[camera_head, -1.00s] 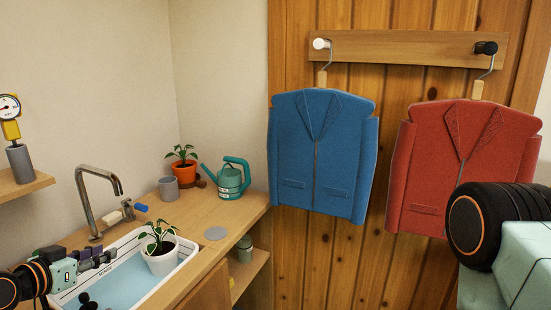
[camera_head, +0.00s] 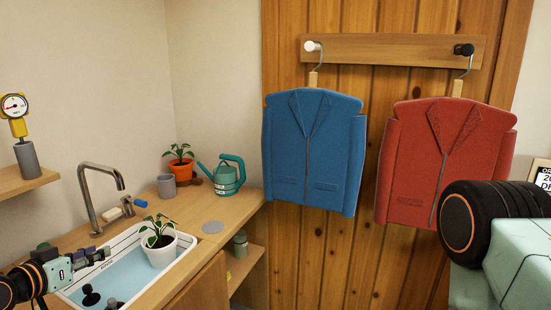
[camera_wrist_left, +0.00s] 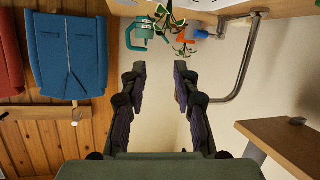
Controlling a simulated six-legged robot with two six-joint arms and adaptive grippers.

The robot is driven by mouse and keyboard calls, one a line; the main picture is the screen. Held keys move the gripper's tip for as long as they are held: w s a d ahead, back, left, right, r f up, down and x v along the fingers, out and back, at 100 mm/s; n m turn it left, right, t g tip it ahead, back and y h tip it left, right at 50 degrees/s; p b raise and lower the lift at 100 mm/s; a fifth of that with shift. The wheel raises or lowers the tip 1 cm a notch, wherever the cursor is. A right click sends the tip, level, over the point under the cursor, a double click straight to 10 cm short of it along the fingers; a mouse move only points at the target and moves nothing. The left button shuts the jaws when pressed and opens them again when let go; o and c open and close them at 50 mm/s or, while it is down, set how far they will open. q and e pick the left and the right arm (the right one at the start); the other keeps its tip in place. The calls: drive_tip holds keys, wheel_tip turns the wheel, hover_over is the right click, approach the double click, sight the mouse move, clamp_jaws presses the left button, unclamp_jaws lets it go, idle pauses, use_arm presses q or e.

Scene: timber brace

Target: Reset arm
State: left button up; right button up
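My left gripper (camera_head: 94,256) reaches in from the lower left of the head view, over the left rim of the sink. In the left wrist view my left gripper (camera_wrist_left: 160,85) has its two fingers apart with nothing between them. My right arm shows at the right edge of the head view, in front of part of the red jacket (camera_head: 440,160). My right gripper is out of the picture.
A sink (camera_head: 120,278) holds a white potted plant (camera_head: 160,252). A curved tap (camera_head: 88,195) stands behind it. A teal watering can (camera_head: 228,178), grey cup (camera_head: 166,186) and orange pot (camera_head: 181,167) stand on the counter. A blue jacket (camera_head: 312,150) hangs from the rack (camera_head: 395,50).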

use_arm(q)
drive_tip(key=s+d+f+n+g+b, duration=0.25)
drive_tip(key=s+d+f, duration=0.25)
drive_tip(key=d+f, duration=0.25)
drive_tip(key=s+d+f+n+g+b, duration=0.2)
drive_tip(key=s+d+f+g, duration=0.3)
drive_tip(key=f, duration=0.4)
drive_tip(key=s+d+f+m+g+b, duration=0.1)
drive_tip(key=s+d+f+g, duration=0.1)
drive_tip(key=s+f, duration=0.4)
drive_tip(key=s+d+f+m+g+y+b, duration=0.1)
drive_tip(key=s+f, duration=0.5)
drive_tip(key=s, duration=0.6)
drive_tip(key=s+d+f+m+g+y+b, duration=0.1)
drive_tip(key=s+d+f+g+b, duration=0.2)
drive_tip(key=s, duration=0.5)
wheel_tip(320, 180, down, 3)
drive_tip(key=shift+s+d+r, duration=0.1)
drive_tip(key=shift+s+d, duration=0.3)
drive_tip(key=shift+d, duration=0.1)
drive_tip(key=shift+m, duration=0.35)
